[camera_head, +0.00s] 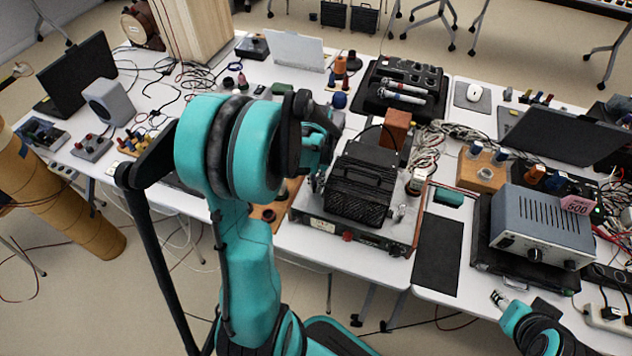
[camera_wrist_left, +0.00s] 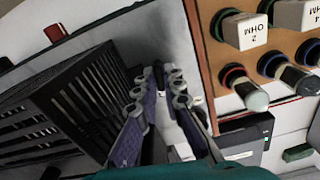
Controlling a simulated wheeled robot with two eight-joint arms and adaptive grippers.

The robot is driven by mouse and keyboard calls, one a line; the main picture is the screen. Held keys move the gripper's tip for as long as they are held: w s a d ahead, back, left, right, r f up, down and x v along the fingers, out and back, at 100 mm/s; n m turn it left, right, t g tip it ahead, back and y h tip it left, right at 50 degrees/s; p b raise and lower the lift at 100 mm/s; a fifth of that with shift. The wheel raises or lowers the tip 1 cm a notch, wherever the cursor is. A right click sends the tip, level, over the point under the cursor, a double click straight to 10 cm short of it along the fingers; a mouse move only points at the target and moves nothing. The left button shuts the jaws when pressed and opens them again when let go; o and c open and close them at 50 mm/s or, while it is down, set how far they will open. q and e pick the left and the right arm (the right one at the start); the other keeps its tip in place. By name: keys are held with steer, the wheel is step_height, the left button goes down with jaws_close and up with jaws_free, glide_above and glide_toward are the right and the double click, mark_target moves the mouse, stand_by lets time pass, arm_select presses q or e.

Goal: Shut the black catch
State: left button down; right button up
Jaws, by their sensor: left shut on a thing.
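My left gripper (camera_wrist_left: 167,75) reaches down beside the black vented box (camera_wrist_left: 75,105), and its fingertips are close together. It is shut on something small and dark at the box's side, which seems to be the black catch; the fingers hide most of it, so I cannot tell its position. In the head view, the vented box (camera_head: 361,192) sits on a metal chassis, and my left gripper (camera_head: 317,182) is at its left side, mostly behind my teal arm. My right gripper (camera_head: 500,299) is partly in view at the lower right, away from the box.
A wooden board (camera_wrist_left: 212,82) with binding posts stands close beside the gripper; it shows partly behind my arm in the head view. A dark mat (camera_head: 438,255) lies bare right of the chassis.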

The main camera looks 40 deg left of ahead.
arm_select(q)
steer(key=m, duration=1.2)
steer(key=shift+m, duration=2.2)
steer(key=c, duration=1.6)
jaws_free()
steer(key=shift+c, duration=0.2)
steer(key=shift+r, duration=0.1)
